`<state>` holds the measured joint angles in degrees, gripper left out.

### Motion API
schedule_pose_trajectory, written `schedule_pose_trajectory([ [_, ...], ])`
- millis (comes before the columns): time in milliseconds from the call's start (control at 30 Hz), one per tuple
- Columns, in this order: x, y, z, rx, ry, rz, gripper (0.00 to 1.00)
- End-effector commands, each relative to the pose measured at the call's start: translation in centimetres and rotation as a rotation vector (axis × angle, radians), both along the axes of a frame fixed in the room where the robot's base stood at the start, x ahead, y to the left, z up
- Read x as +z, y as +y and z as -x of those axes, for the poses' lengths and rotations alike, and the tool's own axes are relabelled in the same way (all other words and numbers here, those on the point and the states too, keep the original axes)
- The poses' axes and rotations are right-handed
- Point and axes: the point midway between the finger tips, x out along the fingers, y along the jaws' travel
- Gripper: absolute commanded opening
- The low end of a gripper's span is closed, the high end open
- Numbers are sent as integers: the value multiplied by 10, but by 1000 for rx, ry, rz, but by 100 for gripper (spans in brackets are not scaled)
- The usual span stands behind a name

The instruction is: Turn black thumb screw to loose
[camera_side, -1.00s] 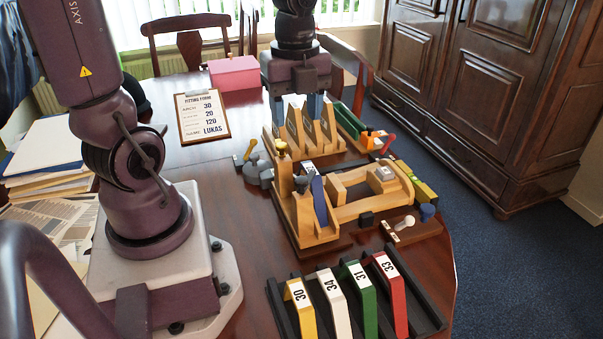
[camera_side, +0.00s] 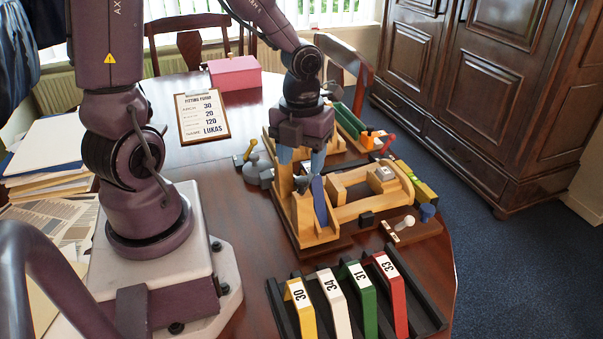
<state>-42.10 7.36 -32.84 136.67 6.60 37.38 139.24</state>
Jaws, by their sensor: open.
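My gripper (camera_side: 302,168) points down over the left end of the wooden fixture (camera_side: 325,237), its two blue-grey fingers apart. A dark knob (camera_side: 302,184), which looks like the black thumb screw, sits just below and between the fingertips, beside the blue slanted piece (camera_side: 319,200). I cannot tell whether the fingers touch it. The gripper partly hides the wooden post and the area behind the knob. Another small black block (camera_side: 367,218) is on the fixture's front side.
A rack (camera_side: 283,318) with yellow, white, green and red numbered arches stands in front. A clipboard form (camera_side: 202,116) and pink box (camera_side: 235,74) lie behind.

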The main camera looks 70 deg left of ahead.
Motion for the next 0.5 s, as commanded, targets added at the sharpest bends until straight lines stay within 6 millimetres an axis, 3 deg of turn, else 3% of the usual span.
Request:
schedule_pose_trajectory([
  [200,-30,-1,0,-2,3,3,52],
  [500,-40,0,0,0,-1,0,52],
])
